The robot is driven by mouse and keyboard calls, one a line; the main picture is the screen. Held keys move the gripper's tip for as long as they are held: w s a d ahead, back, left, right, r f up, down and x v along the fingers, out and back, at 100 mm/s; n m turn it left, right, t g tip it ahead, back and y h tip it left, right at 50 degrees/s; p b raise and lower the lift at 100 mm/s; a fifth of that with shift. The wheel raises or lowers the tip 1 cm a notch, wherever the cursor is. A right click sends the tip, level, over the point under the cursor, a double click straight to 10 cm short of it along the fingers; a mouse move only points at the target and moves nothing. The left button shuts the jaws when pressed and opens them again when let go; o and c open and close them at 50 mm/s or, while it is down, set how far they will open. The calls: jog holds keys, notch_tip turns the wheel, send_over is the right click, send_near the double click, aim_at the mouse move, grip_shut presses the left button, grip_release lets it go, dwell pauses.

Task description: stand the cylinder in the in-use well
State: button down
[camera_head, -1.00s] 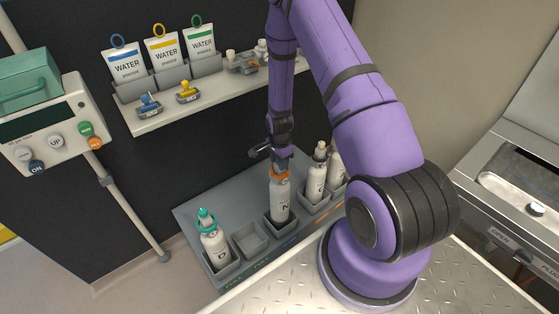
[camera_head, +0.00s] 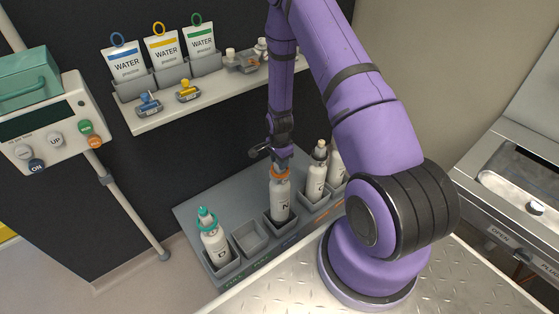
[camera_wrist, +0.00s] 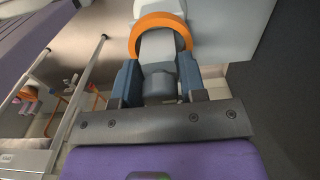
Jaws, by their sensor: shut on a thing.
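A white cylinder (camera_head: 279,202) with an orange collar stands upright in a grey well of the low rack (camera_head: 190,213), right of an empty well (camera_head: 250,238). My gripper (camera_head: 280,163) is shut on its top from above. In the wrist view my gripper's fingers (camera_wrist: 160,82) close on the grey neck, with the orange ring (camera_wrist: 162,22) just beyond. Another cylinder (camera_head: 214,246) with a teal collar stands in the leftmost well. Well labels along the rack's front are too small to read surely. Whether the held cylinder's base touches the well floor is hidden.
More white cylinders (camera_head: 316,180) stand in wells to the right, partly behind my arm. A shelf (camera_head: 210,97) above carries water pouches and small clips. A control box (camera_head: 45,125) on a pole is at left, a steel unit (camera_head: 505,215) at right.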

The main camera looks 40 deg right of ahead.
jog(key=shift+f, duration=2.15)
dwell(2.9)
dwell(0.3)
jog(key=shift+c, duration=0.7)
grip_release()
jog(key=shift+r, duration=4.2)
